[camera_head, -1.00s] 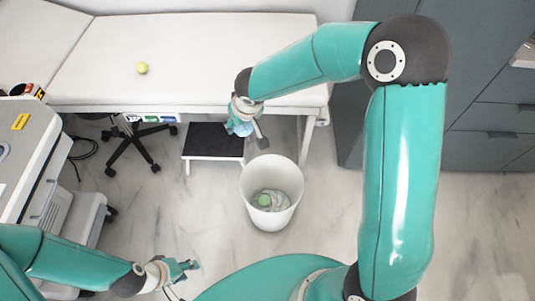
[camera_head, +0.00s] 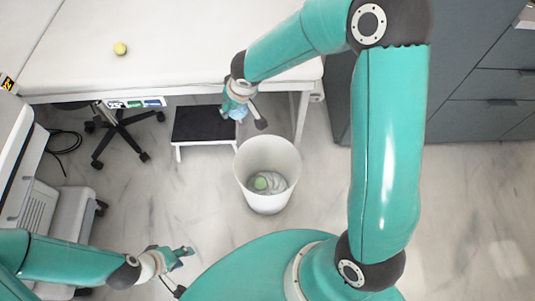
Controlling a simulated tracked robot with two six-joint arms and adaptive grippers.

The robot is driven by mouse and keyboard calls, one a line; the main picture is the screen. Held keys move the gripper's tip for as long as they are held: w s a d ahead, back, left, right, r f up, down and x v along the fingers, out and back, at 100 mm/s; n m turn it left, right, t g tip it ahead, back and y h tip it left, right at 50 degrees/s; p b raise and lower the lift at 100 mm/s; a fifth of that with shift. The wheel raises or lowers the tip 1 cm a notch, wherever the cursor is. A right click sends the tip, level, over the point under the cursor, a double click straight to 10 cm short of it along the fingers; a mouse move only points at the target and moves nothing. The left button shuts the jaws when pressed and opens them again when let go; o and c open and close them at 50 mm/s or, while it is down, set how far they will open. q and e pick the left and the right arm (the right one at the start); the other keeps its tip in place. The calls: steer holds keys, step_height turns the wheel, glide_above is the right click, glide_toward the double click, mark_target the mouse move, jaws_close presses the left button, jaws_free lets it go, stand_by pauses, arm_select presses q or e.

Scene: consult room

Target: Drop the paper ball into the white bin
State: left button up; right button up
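The white bin (camera_head: 242,170) stands upright on the floor in front of the bed. A green item and crumpled clear or grey litter lie at its bottom. My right gripper (camera_head: 241,111) is above and behind the bin's far left rim, in front of the bed edge. It is shut on a small pale-blue lump, which looks like the paper ball (camera_head: 238,114); the fingers partly hide it. My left gripper (camera_head: 184,268) is empty and open, low at the left of the bin and apart from it.
A yellow ball (camera_head: 120,49) lies on the white bed (camera_head: 190,45). A black-topped step stool (camera_head: 205,124) stands left of the bin. A wheeled chair base (camera_head: 119,135) is under the bed. Grey cabinets (camera_head: 480,95) stand at right. The floor around the bin is clear.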

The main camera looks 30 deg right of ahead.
steer(key=d+f+n+b, duration=0.1)
steer(key=d+f+b, duration=0.2)
steer(key=f+b, duration=0.6)
steer(key=s+d+f+b, duration=0.1)
steer(key=d+f+b, duration=0.2)
steer(key=f+b, duration=0.6)
steer(key=d+f+n+y+b, duration=0.1)
steer(key=d+f+b, duration=0.2)
steer(key=f+b, duration=0.6)
step_height(320, 180, down, 12)
steer(key=shift+s+d+r+n+b, duration=0.2)
steer(key=shift+s+d+n+b, duration=0.05)
steer(key=shift+n+b, duration=0.1)
steer(key=o, duration=0.8)
steer(key=v, duration=1.2)
